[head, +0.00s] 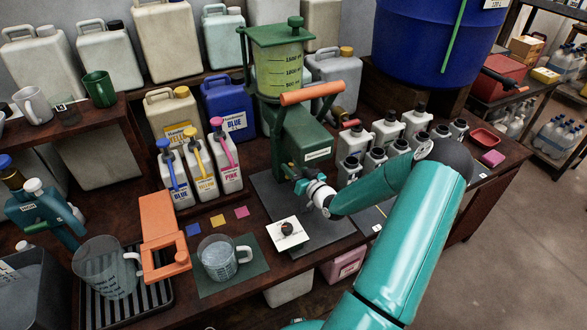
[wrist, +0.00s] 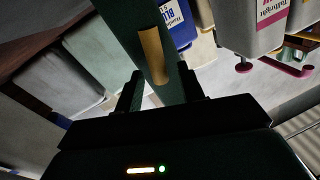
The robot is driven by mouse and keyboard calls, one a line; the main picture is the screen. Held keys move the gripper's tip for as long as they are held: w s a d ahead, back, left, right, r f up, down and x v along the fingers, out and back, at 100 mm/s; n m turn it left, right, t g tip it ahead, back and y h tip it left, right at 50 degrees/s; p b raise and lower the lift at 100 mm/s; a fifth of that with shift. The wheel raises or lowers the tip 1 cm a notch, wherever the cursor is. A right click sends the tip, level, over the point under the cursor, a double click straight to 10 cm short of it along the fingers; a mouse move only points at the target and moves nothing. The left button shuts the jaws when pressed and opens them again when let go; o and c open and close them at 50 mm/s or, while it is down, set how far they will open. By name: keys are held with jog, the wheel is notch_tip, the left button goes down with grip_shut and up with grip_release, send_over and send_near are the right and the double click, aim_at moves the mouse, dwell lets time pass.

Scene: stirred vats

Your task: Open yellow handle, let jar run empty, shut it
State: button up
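A clear jar (head: 279,70) of yellowish liquid, with ml marks, sits in a green frame on a green dispenser body (head: 303,139). My gripper (head: 291,175) is low at the front of that body; its fingertips are hard to make out there. In the wrist view my gripper (wrist: 162,90) has its two fingers apart, with a green part between or just beyond them. A yellow-tan strip (wrist: 153,55), possibly the yellow handle, lies ahead of the fingers. I cannot tell whether the fingers touch it. The outlet is hidden in the head view.
A white plate with a dark knob (head: 287,231) lies below my gripper. A clear jug (head: 219,259) stands on a green mat, left of it. An orange lever (head: 312,93) sticks out above the dispenser body. Labelled bottles (head: 200,174) stand left; several white bottles (head: 388,131) stand right.

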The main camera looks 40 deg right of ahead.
jog(key=s+a, duration=0.1)
jog(key=s, duration=1.2)
jog(key=shift+s+a+f, duration=0.15)
jog(key=shift+s+f, duration=0.1)
jog(key=shift+s, duration=0.15)
